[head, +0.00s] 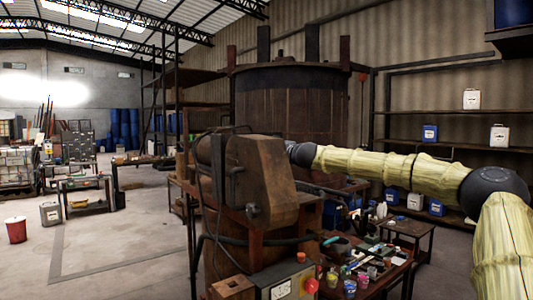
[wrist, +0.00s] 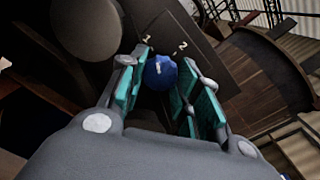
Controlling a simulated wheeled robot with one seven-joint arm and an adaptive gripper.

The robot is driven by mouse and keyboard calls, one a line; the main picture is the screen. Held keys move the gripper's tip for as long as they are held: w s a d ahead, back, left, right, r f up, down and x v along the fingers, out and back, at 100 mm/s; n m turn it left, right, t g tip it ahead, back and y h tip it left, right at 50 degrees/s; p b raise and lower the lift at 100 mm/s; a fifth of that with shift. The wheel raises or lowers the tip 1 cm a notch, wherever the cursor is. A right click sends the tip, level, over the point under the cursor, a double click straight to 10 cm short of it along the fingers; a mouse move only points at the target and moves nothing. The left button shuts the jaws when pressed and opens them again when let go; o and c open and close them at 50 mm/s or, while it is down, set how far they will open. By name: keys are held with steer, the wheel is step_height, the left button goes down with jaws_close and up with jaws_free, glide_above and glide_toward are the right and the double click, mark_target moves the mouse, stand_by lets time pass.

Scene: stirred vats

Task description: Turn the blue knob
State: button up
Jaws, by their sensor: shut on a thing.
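The blue knob (wrist: 159,75) shows in the wrist view, round, with a short white mark on its face. It sits on a dark panel (wrist: 203,52) with a white "1" to its upper left and a "2" to its upper right. I cannot tell clearly which number the mark points to. My gripper (wrist: 161,73) has its teal-padded fingers on both sides of the knob and is shut on it. In the head view my yellow-sleeved arm reaches in from the right, and the knob and gripper are hidden behind the brown machine housing (head: 262,178).
A large round wooden vat (head: 290,105) stands behind the housing. A cluttered bench (head: 385,285) with small coloured pots is below my arm. A control box with a red button (head: 310,286) is at the front. Shelves line the right wall; open floor lies at left.

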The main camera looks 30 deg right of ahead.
steer(key=m, duration=0.5)
steer(key=shift+m+b, duration=0.3)
steer(key=shift+b, duration=0.05)
steer(key=m+b, duration=0.1)
steer(key=m, duration=0.4)
steer(key=shift+r+m, duration=0.1)
steer(key=shift+m, duration=0.3)
steer(key=o, duration=1)
steer(key=shift+s+d, duration=0.1)
steer(key=shift+d, duration=0.1)
steer(key=shift+o, duration=0.2)
steer(key=shift+a, duration=0.1)
steer(key=s+d, duration=0.1)
steer(key=s, duration=1.1)
steer(key=shift+d, duration=0.2)
